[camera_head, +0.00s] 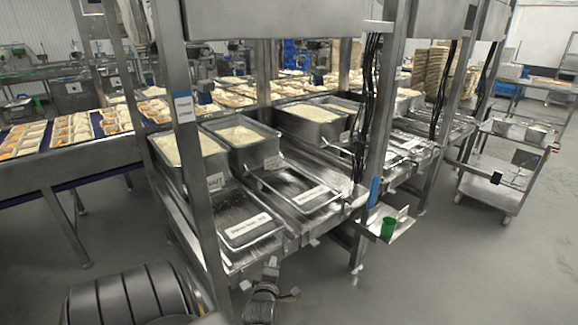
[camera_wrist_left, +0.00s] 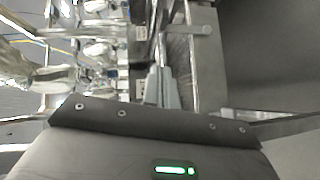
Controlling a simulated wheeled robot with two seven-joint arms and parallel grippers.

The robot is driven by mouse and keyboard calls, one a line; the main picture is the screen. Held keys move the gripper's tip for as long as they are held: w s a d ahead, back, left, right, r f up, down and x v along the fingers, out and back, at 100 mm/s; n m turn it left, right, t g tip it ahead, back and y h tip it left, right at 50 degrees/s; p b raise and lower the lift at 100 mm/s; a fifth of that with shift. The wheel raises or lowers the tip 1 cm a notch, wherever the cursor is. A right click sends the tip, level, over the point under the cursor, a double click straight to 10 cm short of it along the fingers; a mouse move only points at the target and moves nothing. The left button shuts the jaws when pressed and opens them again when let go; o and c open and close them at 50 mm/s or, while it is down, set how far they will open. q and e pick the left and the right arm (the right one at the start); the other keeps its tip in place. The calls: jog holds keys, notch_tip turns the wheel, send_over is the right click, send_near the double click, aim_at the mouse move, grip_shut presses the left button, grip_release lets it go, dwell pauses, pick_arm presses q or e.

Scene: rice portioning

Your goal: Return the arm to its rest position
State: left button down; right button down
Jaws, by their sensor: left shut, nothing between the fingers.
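My left gripper (camera_head: 269,272) is low in the head view, in front of the near edge of the steel rice station. It is shut, and I see nothing held in it. A dark ribbed part of my arm fills the lower left of that view. In the left wrist view the dark wrist housing with a green light fills the bottom, and steel frames and rails lie beyond it. My right gripper is not in view.
The steel station holds rice pans (camera_head: 240,134) and empty trays (camera_head: 250,230). A green cup (camera_head: 388,227) stands on a small side shelf. A conveyor (camera_head: 60,172) with food trays runs at left. A cart (camera_head: 497,180) stands at right. Floor is clear at lower right.

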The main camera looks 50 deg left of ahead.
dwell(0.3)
pick_arm(q)
jog(key=d+f+m+g+h, duration=0.1)
jog(key=d+f+m+h, duration=0.2)
jog(key=d+f+m, duration=0.45)
jog(key=s+d+f+m+g+h, duration=0.1)
jog(key=d+f+m+h, duration=0.3)
jog(key=f, duration=0.7)
jog(key=d+f+m+g+h, duration=0.1)
jog(key=d+f+m, duration=0.5)
jog(key=d+f, duration=0.3)
jog(key=s+d+f+m+g+h, duration=0.2)
jog(key=s+d+f+m, duration=0.1)
jog(key=s+f, duration=0.35)
jog(key=s+d+f+m+g+h, duration=0.1)
jog(key=s+d+f+m, duration=0.3)
jog(key=s+f, duration=0.3)
jog(key=s+f+m+g, duration=0.1)
jog(key=s+g, duration=0.1)
jog(key=s, duration=0.7)
jog(key=s+a+f+m+g, duration=0.1)
jog(key=s+f+m+g, duration=0.1)
jog(key=s, duration=0.8)
jog(key=shift+s+a+f+h, duration=0.2)
jog(key=shift+a+f+h, duration=0.05)
jog(key=shift+f+h, duration=0.05)
jog(key=shift+m, duration=0.25)
